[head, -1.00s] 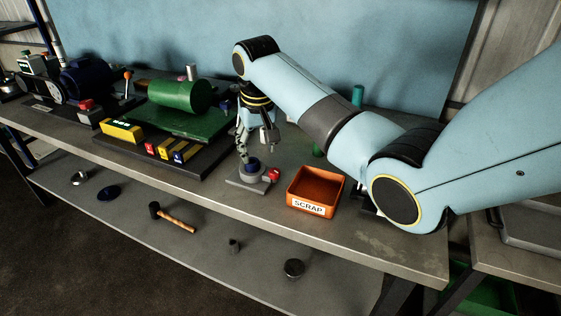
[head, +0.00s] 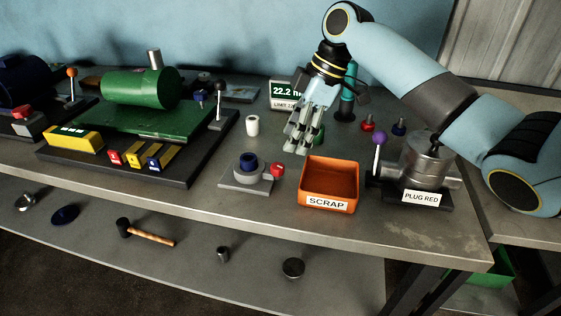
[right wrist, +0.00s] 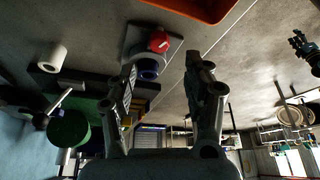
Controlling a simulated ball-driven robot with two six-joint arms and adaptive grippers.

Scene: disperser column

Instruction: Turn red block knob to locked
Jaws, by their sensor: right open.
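A grey block (head: 249,178) with a dark blue ring and a red knob (head: 277,169) on its right side stands near the table's front edge. My right gripper (head: 300,142) is open and empty, behind and right of this block, apart from it. The right wrist view shows its two spread fingers (right wrist: 162,82), with the red knob (right wrist: 158,42) beyond them. A dark gripper shape (right wrist: 304,47), apparently my left one, is at that view's right edge, too small to read. Another red knob (head: 23,112) sits on the left fixture. I cannot read any locked marking.
An orange SCRAP bin (head: 329,184) stands right of the block. A PLUG RED fixture (head: 428,160) with a purple-topped lever is farther right. A white cylinder (head: 253,126) stands behind the block. A green motor (head: 140,90) on a dark base with coloured switches fills the left.

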